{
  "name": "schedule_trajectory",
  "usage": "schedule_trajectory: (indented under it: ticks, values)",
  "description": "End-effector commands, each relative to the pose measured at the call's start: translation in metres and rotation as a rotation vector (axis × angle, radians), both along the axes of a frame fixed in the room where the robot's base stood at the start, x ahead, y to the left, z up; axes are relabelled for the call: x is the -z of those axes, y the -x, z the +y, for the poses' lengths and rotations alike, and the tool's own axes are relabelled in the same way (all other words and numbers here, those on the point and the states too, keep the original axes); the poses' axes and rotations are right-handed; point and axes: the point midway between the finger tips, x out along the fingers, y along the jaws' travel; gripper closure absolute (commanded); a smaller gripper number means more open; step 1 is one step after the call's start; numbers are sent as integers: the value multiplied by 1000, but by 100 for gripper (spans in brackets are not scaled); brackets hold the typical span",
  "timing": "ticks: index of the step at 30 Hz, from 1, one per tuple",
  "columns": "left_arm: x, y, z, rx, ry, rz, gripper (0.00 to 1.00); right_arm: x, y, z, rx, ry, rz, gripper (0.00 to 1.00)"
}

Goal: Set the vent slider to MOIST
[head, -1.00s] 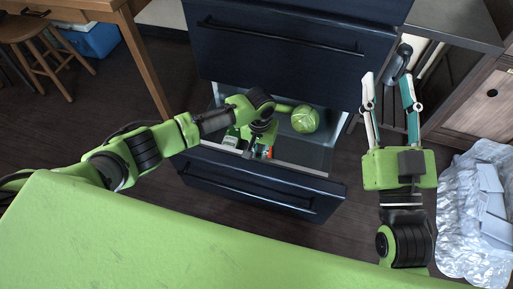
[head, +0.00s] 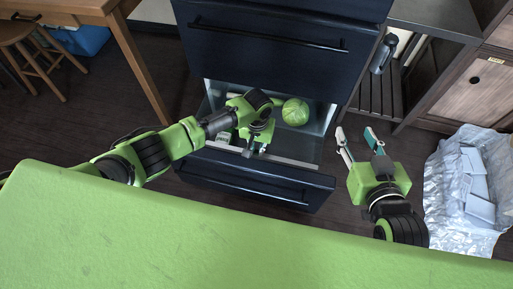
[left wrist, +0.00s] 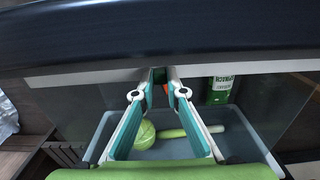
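The open drawer (head: 255,180) of the dark blue fridge-like unit is in the middle of the head view. My left gripper (head: 251,148) reaches down into it by the front wall. In the left wrist view its two teal fingers (left wrist: 159,78) point at the drawer's inner front and stand apart. A small dark part and an orange patch (left wrist: 165,89) show between the tips. I cannot tell whether either is the vent slider, and no MOIST marking is readable. My right gripper (head: 356,142) is open and empty, right of the drawer.
In the drawer are a cabbage (head: 295,112), a long green vegetable (left wrist: 185,132) and a green carton (left wrist: 220,90). A closed drawer (head: 270,40) hangs above. A wooden table and stool (head: 45,60) stand left; a crumpled silvery sheet (head: 445,200) lies right.

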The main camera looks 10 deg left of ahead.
Motion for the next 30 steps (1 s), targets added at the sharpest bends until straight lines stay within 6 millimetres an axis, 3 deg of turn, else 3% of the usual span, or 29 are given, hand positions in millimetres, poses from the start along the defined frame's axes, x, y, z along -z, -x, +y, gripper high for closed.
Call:
schedule_trajectory:
  ticks: [1,2,14,19,30]
  values:
    - [-2,1,-8,5,16,1,78,0,0,0,0,0,-1,60]
    - [-2,1,-8,5,15,0,71,0,0,0,0,0,-1,60]
    - [-4,1,-4,3,9,0,71,-1,0,0,0,0,-2,60]
    - [-27,1,-4,5,9,-2,71,-1,0,0,0,0,-2,60]
    - [-101,1,-5,4,10,-2,71,0,0,0,0,0,-2,60]
